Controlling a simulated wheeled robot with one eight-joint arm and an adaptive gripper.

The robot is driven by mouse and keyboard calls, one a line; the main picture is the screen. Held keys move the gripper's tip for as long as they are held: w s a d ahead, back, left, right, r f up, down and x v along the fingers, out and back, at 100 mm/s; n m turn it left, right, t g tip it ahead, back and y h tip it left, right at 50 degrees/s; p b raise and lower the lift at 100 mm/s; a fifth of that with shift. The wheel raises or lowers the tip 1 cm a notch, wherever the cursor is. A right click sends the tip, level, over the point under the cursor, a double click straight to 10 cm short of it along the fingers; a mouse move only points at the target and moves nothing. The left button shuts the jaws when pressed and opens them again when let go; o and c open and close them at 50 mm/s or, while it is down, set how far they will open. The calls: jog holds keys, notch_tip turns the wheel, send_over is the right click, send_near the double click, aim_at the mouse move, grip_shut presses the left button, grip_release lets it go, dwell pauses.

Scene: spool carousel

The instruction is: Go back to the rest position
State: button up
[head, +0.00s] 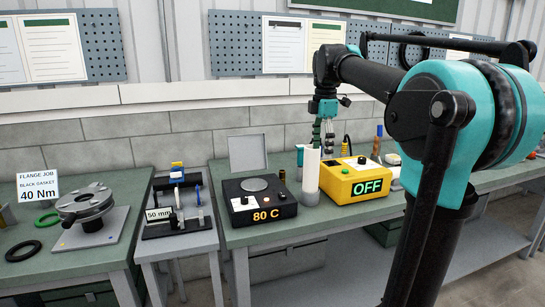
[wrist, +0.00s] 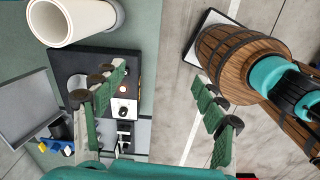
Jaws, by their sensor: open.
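My gripper (head: 322,138) hangs pointing down over the bench, close to the top of a white cylinder (head: 311,178) in the head view. In the wrist view my gripper (wrist: 160,84) is open, its green fingers wide apart with nothing between them. The white cylinder (wrist: 72,22) lies outside the left fingers there, at the top left, its hollow end facing the camera. My arm reaches across the right of the head view.
A yellow box reading OFF (head: 359,181) and a black heater reading 80 C (head: 259,204) stand by the cylinder. Farther left are a tool stand (head: 177,207) and a metal flange (head: 87,206). The wrist view shows a wooden barrel (wrist: 222,53) at right.

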jog(key=s+d+f+m+t, duration=0.1)
jog(key=s+f+m, duration=0.5)
jog(key=f, duration=0.6)
jog(key=s+d+f+m+t, duration=0.1)
jog(key=s+f+m, duration=0.6)
jog(key=f, duration=0.5)
jog(key=s+d+f+m+t, duration=0.1)
jog(key=s+f+m+t, duration=0.1)
jog(key=s+f+m, duration=0.5)
notch_tip(320, 180, down, 5)
jog(key=shift+s+d+r, duration=0.1)
jog(key=shift+s+d, duration=0.3)
jog(key=shift+s, duration=0.45)
